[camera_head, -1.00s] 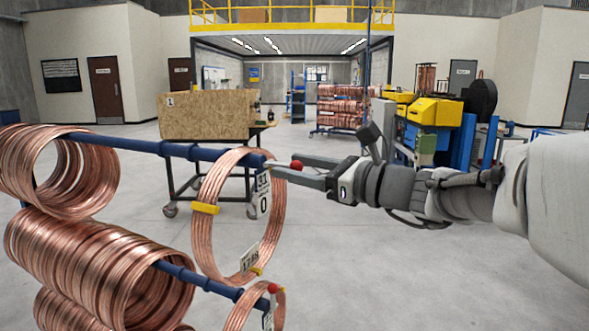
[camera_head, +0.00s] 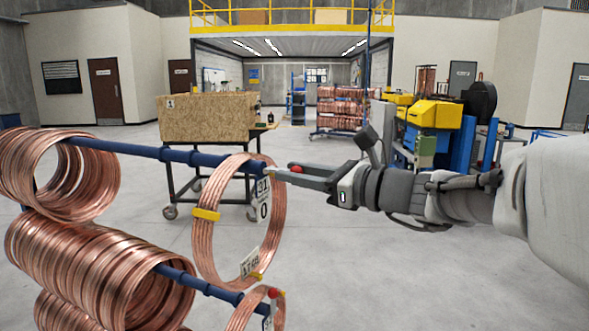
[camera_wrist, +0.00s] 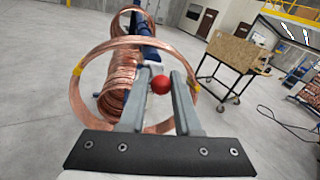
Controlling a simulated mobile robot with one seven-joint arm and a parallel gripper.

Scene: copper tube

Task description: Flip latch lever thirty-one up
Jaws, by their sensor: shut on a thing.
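The upper blue bar (camera_head: 130,150) ends at the tag marked 31 (camera_head: 262,188). The latch lever at its tip has a red ball knob (camera_head: 296,168). My gripper (camera_head: 272,173) reaches in from the right at the bar's end and is shut on the lever. In the wrist view the red knob (camera_wrist: 161,84) sits between the two fingers, just in front of the bar's end. The fingers hide the lever's shaft, so I cannot tell its exact angle.
A copper coil (camera_head: 203,245) with yellow bands hangs around the bar close to my gripper. More coils (camera_head: 95,265) hang on the left. A lower blue bar (camera_head: 215,290) has another red knob (camera_head: 275,293).

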